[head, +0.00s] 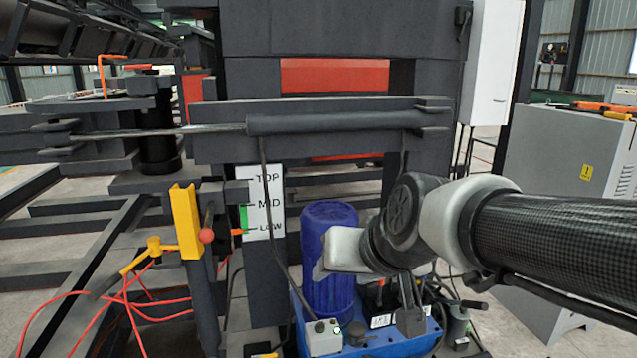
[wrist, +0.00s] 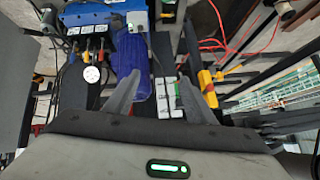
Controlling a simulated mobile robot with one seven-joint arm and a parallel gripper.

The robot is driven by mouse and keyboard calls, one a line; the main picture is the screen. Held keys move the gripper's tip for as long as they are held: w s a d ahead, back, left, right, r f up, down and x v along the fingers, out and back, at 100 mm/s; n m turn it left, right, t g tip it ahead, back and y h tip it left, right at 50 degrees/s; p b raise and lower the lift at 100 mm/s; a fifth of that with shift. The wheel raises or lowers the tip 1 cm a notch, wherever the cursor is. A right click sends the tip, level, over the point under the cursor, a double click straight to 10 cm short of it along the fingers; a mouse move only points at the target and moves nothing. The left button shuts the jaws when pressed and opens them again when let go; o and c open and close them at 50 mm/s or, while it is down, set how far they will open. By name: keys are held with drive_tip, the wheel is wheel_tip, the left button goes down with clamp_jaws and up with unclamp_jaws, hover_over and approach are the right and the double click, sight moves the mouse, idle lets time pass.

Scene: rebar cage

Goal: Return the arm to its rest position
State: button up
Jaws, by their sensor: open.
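My arm (head: 570,235) reaches in from the right in the head view, its wrist in front of the blue hydraulic unit. My gripper (wrist: 157,88) shows in the wrist view with its two dark fingers spread apart and nothing between them held. Past the fingers are the blue cylinder (wrist: 130,72) on the left and the white level plate (wrist: 166,95) between them. In the head view the grey hand overlaps the right side of the blue cylinder (head: 328,250); the fingertips cannot be clearly made out there.
The dark press frame (head: 310,145) stands close behind the wrist. A yellow bracket (head: 187,222) and a red-knobbed lever (head: 207,236) stand left of the level plate (head: 262,205). Red hoses (head: 128,310) lie at lower left. A grey cabinet (head: 565,180) stands at right.

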drive_tip(key=s+d+f+g+h, duration=0.2)
drive_tip(key=s+d+f+h, duration=0.15)
drive_tip(key=s+d, duration=0.75)
wheel_tip(320, 180, up, 19)
drive_tip(key=s+a+p, duration=0.1)
drive_tip(key=s+p, duration=0.1)
drive_tip(key=p, duration=1.7)
drive_tip(key=shift+s+m+g, duration=0.3)
drive_tip(key=shift+s+m, duration=0.1)
drive_tip(key=shift+a+f, duration=0.1)
